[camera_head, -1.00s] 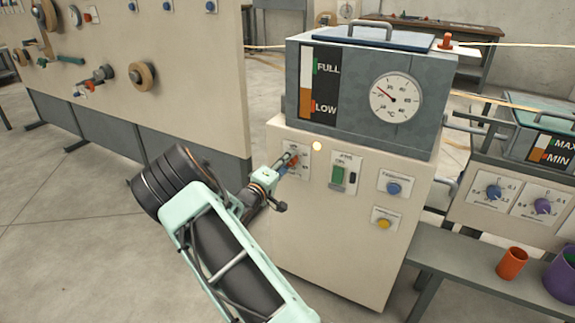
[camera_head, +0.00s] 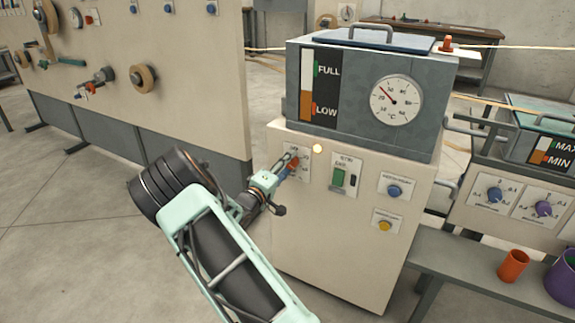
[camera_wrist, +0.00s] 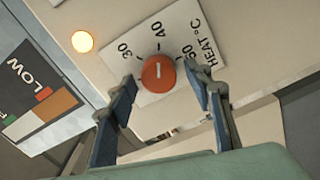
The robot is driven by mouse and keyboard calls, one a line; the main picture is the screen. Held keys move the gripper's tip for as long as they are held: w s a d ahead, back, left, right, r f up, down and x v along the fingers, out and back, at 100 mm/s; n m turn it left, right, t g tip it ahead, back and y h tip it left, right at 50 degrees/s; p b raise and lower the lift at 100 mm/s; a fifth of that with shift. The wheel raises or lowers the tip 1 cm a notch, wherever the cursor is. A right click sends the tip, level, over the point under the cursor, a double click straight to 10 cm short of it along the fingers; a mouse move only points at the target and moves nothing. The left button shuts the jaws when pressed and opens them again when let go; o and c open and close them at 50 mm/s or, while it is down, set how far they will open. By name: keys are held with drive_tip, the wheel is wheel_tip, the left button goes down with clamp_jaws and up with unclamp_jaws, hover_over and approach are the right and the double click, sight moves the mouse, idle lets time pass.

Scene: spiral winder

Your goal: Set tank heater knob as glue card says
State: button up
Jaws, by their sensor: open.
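The heater knob (camera_wrist: 158,73) is round and orange-red, on a white plate marked "HEAT °C" with 30, 40 and 50. Its white line points up in the wrist view, at about the 40 mark. My gripper (camera_wrist: 160,76) is open, with one finger on each side of the knob and gaps showing. In the head view, my gripper (camera_head: 287,165) is at the upper left panel of the cream cabinet (camera_head: 330,235), largely covering the plate. The tank (camera_head: 345,105) above has a °C dial (camera_head: 396,99). No readable glue card shows.
A lit yellowish lamp (camera_head: 317,148) is just right of the heater plate. A green switch (camera_head: 339,178), a blue knob (camera_head: 394,191) and a yellow button (camera_head: 384,225) are further right. An orange cup (camera_head: 513,265) stands on the side bench.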

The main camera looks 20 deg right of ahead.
drive_tip(key=v, duration=1.1)
drive_tip(key=shift+a, duration=0.2)
drive_tip(key=shift+s, duration=0.15)
